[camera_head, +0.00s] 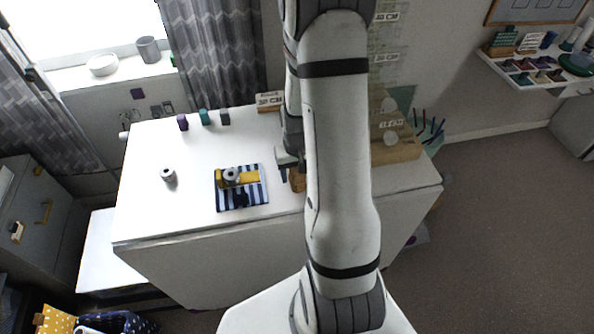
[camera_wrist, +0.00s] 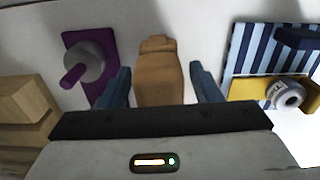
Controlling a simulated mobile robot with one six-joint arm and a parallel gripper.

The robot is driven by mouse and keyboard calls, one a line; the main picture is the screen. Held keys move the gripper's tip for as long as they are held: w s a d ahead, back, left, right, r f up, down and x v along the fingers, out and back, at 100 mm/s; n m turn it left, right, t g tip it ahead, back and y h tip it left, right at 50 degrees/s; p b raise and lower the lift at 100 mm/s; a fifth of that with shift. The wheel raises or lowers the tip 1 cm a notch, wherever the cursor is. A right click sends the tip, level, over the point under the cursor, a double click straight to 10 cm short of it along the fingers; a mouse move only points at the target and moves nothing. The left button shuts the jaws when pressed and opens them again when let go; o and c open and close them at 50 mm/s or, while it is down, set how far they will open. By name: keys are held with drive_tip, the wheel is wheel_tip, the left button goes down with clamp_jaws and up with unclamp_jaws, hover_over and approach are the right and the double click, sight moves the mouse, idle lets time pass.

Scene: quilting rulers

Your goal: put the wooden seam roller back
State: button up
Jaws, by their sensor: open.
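A brown wooden piece (camera_wrist: 158,78) with a narrowed neck, which looks like the wooden seam roller, lies between my gripper's two blue fingers in the wrist view. My gripper (camera_wrist: 159,72) is open, with a gap on each side of the piece. Its near end is hidden behind the gripper body. In the head view the brown piece (camera_head: 298,180) shows on the white table beside my gripper (camera_head: 284,162), partly hidden by my arm. I cannot tell where its usual place is.
A striped mat (camera_head: 242,200) carries a yellow item and a grey-white roll. A purple piece with a grey cylinder (camera_wrist: 85,63) lies left of the fingers. A wooden block (camera_wrist: 25,108) is farther left. Several spools (camera_head: 204,118) line the white table's back edge. The table's left front is clear.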

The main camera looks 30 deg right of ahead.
drive_tip(key=r, duration=0.2)
drive_tip(key=r+b, duration=0.1)
drive_tip(key=r, duration=0.1)
drive_tip(key=r+b, duration=0.1)
drive_tip(key=r, duration=0.2)
drive_tip(key=shift+s+d, duration=0.2)
drive_tip(key=shift+d, duration=0.1)
drive_tip(key=shift+a+r, duration=0.15)
drive_tip(key=shift+r, duration=0.5)
drive_tip(key=s+a+r+n+t, duration=0.2)
drive_tip(key=s+a+r+t, duration=0.1)
drive_tip(key=s+a+r, duration=0.9)
wheel_tip(320, 180, up, 4)
drive_tip(key=shift+s+a+n, duration=0.2)
drive_tip(key=shift+a+n, duration=0.1)
drive_tip(key=shift+n, duration=0.1)
